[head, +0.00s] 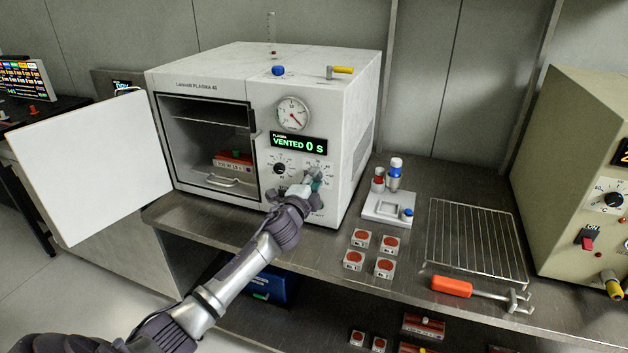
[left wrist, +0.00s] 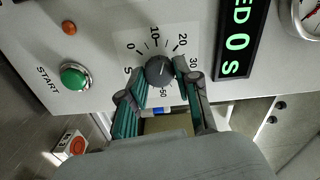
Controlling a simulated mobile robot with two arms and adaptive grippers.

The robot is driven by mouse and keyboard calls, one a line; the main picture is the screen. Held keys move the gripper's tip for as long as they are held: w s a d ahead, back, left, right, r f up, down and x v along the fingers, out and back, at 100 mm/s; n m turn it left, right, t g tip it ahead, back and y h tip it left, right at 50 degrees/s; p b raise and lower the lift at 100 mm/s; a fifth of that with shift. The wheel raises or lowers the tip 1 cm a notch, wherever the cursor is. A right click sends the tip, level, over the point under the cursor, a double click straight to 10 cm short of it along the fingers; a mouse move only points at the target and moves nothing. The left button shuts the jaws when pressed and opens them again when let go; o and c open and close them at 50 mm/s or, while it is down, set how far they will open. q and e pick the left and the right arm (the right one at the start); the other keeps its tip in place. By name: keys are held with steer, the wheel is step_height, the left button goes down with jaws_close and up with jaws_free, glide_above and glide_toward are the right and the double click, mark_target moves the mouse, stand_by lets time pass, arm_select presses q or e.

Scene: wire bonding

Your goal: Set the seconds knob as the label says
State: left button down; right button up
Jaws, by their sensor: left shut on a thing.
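The white plasma cleaner (head: 215,60) has its door open, and its display (head: 298,144) reads VENTED 0 s. The seconds knob (left wrist: 159,70) is a dark round dial with numbers around it in the left wrist view. My left gripper (left wrist: 157,88) is shut on it, one finger at each side. In the head view my left gripper (head: 312,182) covers most of this dial. A pale line shows on the knob, but its exact setting is unclear. A label (head: 230,163) on a red item in the chamber is too small to read surely. My right gripper is not in view.
A second dark knob (head: 280,168) sits left of my gripper. A green START button (left wrist: 75,77) is on the same panel. The open door (head: 90,165) swings out to the left. Small red-topped blocks (head: 384,268) and a wire rack (head: 475,243) lie on the bench.

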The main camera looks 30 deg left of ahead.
arm_select(q)
steer(key=shift+f, duration=0.1)
steer(key=c, duration=0.8)
jaws_free()
steer(key=shift+s, duration=0.1)
steer(key=v, duration=1.2)
